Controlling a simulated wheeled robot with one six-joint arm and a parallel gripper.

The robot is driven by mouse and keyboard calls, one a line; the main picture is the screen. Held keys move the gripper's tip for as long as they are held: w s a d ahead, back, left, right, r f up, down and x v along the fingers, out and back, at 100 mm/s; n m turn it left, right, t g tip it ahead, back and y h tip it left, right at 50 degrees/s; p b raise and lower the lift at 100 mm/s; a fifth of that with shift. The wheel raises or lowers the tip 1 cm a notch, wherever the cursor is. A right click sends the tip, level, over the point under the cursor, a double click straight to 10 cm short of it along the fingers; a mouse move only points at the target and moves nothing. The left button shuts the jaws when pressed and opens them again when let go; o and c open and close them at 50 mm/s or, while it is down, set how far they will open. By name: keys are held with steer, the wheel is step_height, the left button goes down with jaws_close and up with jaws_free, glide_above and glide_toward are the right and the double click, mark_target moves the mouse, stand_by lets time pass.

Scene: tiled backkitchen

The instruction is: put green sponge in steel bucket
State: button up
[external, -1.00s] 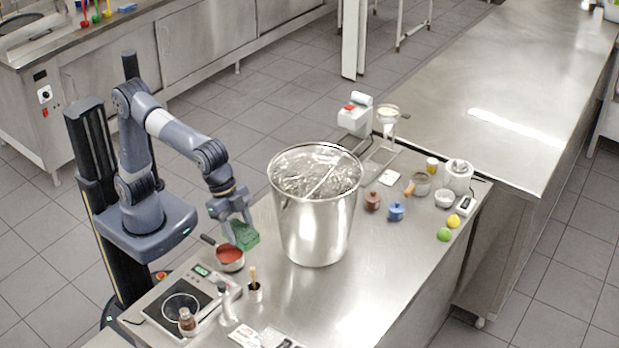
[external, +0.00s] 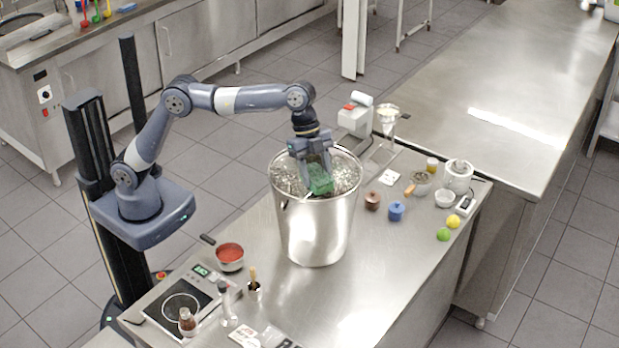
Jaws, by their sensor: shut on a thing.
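The green sponge (external: 320,180) is held between the fingers of my gripper (external: 316,170). The gripper points down and is shut on the sponge, over the mouth of the steel bucket (external: 313,235). The bucket is large, shiny and upright on the steel counter. The sponge shows against the bucket's opening, near the rim level. I cannot tell whether its lower edge is above or just inside the rim. The bucket's floor is hidden.
The counter's front right is clear.

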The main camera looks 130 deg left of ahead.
steer(key=shift+s+a+f, duration=0.15)
steer(key=shift+a+f, duration=0.35)
steer(key=shift+a, duration=0.2)
step_height(320, 180, down, 18)
steer(key=shift+p, duration=0.45)
steer(key=shift+d, duration=0.1)
steer(key=shift+f+b, duration=0.6)
steer(key=o, duration=1)
steer(key=shift+r, duration=0.1)
